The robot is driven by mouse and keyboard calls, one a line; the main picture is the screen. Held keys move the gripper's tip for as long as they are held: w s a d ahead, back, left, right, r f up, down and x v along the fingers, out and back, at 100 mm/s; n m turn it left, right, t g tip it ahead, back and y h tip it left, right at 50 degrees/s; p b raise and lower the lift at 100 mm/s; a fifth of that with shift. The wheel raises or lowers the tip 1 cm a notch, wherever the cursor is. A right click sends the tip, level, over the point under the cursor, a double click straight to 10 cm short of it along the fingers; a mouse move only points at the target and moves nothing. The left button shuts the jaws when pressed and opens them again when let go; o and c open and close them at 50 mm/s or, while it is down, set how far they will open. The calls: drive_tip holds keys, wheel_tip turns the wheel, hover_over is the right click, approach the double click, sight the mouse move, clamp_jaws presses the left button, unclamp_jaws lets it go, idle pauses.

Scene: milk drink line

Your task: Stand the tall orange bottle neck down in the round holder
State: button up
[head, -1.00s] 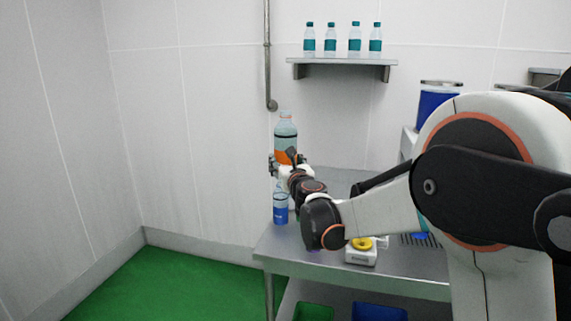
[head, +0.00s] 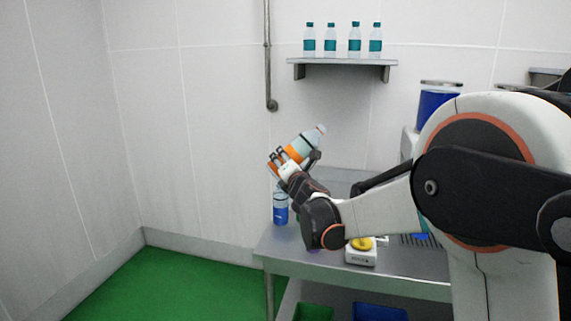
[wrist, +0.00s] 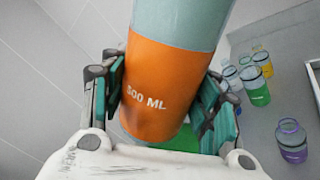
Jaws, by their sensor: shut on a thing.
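The tall orange bottle (head: 309,142) has a pale body and an orange band marked "500 ML". It is tilted in the air above the table, its neck end toward the upper right and its base toward the lower left. My gripper (head: 289,160) is shut on its orange band. In the wrist view, the bottle (wrist: 158,85) fills the middle, with the green finger pads of my gripper (wrist: 165,98) on both sides. A yellow round piece on a white block (head: 361,254) stands on the table; I cannot tell whether this is the round holder.
A blue bottle (head: 281,208) stands on the steel table (head: 405,272) below my gripper. A green bottle (wrist: 257,88) and a purple bottle (wrist: 291,140) stand among several in the wrist view. A wall shelf (head: 342,62) holds several bottles. A vertical pipe (head: 267,60) runs down the wall.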

drive_tip(key=shift+m, duration=1.1)
drive_tip(key=m, duration=0.4)
drive_tip(key=shift+m, duration=1)
drive_tip(key=m, duration=0.5)
drive_tip(key=shift+m, duration=0.5)
